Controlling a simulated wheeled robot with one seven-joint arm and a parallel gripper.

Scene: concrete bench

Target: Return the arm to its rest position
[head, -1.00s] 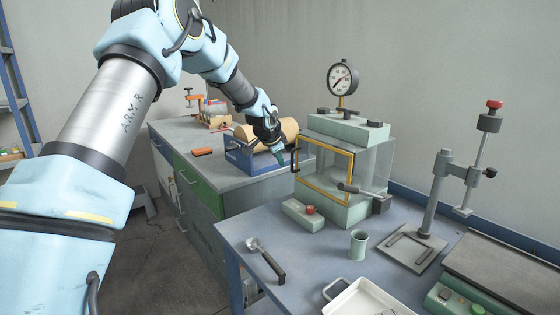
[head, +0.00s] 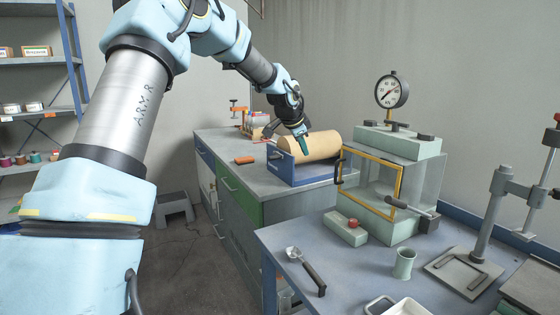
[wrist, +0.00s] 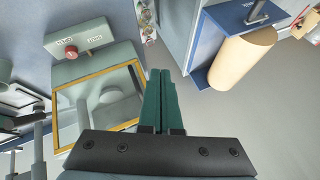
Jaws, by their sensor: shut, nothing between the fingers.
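My arm reaches from the left of the head view toward the back bench. My gripper (head: 303,144) points down at its end, in front of the tan roll in its blue holder, as seen from the head camera. In the wrist view the green fingers of my gripper (wrist: 162,85) lie close together with nothing between them. The wrist view looks down, with the yellow-framed chamber to the left of the fingers and the roll to the right. Whether the fingertips touch the roll or holder cannot be told from the head view.
The tan roll (head: 318,145) sits in a blue holder (head: 292,174) on the back bench. The yellow-framed chamber (head: 368,183), with a gauge (head: 392,92) on top, stands on the blue table. A scoop (head: 312,278), a green cup (head: 404,264) and a metal stand (head: 488,215) are nearby.

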